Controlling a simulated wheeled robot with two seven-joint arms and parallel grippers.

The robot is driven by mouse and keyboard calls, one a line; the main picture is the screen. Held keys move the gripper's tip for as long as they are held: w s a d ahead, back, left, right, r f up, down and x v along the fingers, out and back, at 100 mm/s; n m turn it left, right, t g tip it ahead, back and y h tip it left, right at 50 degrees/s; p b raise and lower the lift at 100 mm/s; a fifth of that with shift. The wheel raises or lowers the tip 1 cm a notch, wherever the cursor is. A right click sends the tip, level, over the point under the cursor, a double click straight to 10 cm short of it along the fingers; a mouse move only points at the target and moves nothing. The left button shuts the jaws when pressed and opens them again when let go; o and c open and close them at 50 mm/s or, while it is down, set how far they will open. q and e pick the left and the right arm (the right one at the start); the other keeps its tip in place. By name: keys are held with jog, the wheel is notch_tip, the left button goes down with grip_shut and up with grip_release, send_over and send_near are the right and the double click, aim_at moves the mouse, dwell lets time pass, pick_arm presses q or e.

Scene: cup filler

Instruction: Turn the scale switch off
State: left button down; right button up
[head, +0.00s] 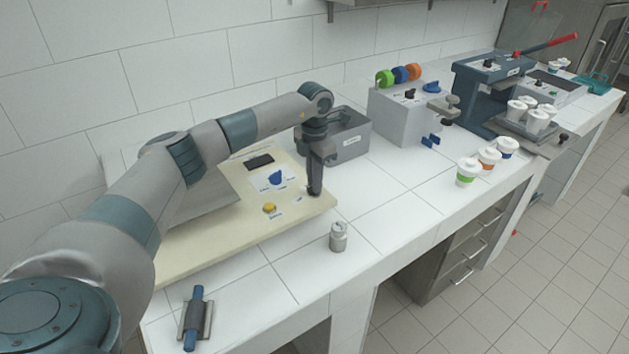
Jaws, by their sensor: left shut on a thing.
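The scale is a large cream panel (215,237) on the white counter. On it are a dark display (259,161), a blue knob (276,178) on a white label, and a yellow button (269,208). My left gripper (315,191) points down at the panel's right edge, beside a small label (298,199). Its dark fingers are shut on a small part there, apparently the scale switch. The fingers hide this part, so its on or off position cannot be seen. My right gripper is not in view.
A metal weight (338,238) stands in front of the panel. A blue-handled tool (194,318) lies at the front left. A grey box (347,136) stands behind my gripper. Lidded cups (466,172), a dispenser box (402,112) and a press (490,91) stand to the right.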

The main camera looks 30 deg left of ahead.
pick_arm(q)
jog(key=shift+r, duration=0.15)
jog(key=c, duration=1.8)
grip_release()
jog(key=shift+c, duration=0.2)
